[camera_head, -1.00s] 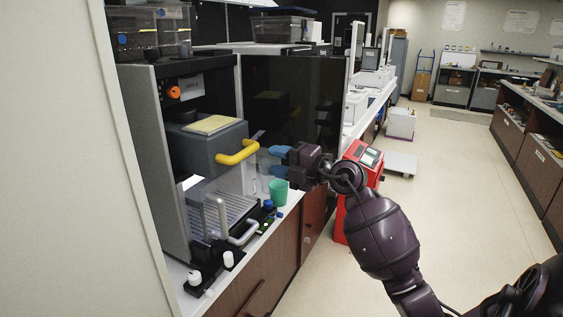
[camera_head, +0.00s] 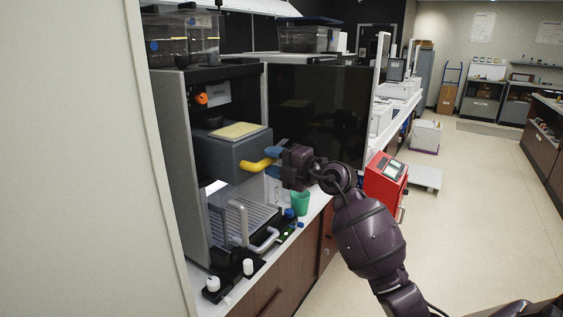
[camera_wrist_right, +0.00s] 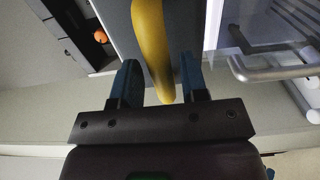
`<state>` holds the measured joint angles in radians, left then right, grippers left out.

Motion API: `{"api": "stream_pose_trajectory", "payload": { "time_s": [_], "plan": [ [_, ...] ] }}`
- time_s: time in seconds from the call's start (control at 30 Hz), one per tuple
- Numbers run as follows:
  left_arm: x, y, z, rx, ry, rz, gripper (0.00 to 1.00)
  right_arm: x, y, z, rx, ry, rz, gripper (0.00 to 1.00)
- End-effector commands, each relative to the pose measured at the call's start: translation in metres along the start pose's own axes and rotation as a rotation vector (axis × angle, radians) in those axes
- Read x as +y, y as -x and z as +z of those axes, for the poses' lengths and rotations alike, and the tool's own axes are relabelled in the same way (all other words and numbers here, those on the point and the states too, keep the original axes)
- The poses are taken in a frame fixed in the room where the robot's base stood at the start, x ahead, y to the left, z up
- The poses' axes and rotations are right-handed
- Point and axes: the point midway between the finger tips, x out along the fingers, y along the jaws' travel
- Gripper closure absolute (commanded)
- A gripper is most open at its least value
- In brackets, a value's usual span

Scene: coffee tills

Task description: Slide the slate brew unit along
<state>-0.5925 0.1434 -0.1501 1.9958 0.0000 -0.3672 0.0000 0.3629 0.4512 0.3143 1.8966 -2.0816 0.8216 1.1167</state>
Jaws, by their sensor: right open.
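The slate brew unit (camera_head: 222,156) is a dark grey-blue block inside the open machine, with a pale yellow pad on top. Its yellow handle (camera_head: 257,165) curves out from the front toward my right gripper (camera_head: 272,162). That gripper is open, its two blue fingertips at the handle, which they partly hide in the head view. In the right wrist view the handle (camera_wrist_right: 155,45) passes between the fingers of the right gripper (camera_wrist_right: 161,80), with gaps visible on both sides. My left gripper is not in view.
Below the unit are a ribbed drip tray (camera_head: 243,217) and a grey bar handle (camera_head: 266,240). A green cup (camera_head: 300,203) stands on the counter under my gripper. A dark door panel (camera_head: 320,115) is behind it. A red machine (camera_head: 384,180) stands on the right, with open floor beyond.

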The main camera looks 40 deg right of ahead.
Motion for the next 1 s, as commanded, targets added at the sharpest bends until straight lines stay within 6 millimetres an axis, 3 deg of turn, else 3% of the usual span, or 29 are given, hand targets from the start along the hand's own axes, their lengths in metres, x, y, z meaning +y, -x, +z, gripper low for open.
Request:
{"api": "stream_pose_trajectory", "payload": {
  "time_s": [0.03, 0.27, 1.0],
  "plan": [
    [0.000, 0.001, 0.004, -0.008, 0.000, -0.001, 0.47, -0.001, 0.000, 0.000, 0.000, 0.000, 0.000, 0.64],
    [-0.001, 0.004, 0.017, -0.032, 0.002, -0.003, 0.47, -0.001, 0.000, 0.000, 0.000, 0.000, -0.001, 0.98],
    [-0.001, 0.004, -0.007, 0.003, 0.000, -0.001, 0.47, 0.000, -0.035, 0.000, 0.000, -0.002, 0.000, 0.98]
  ]
}}
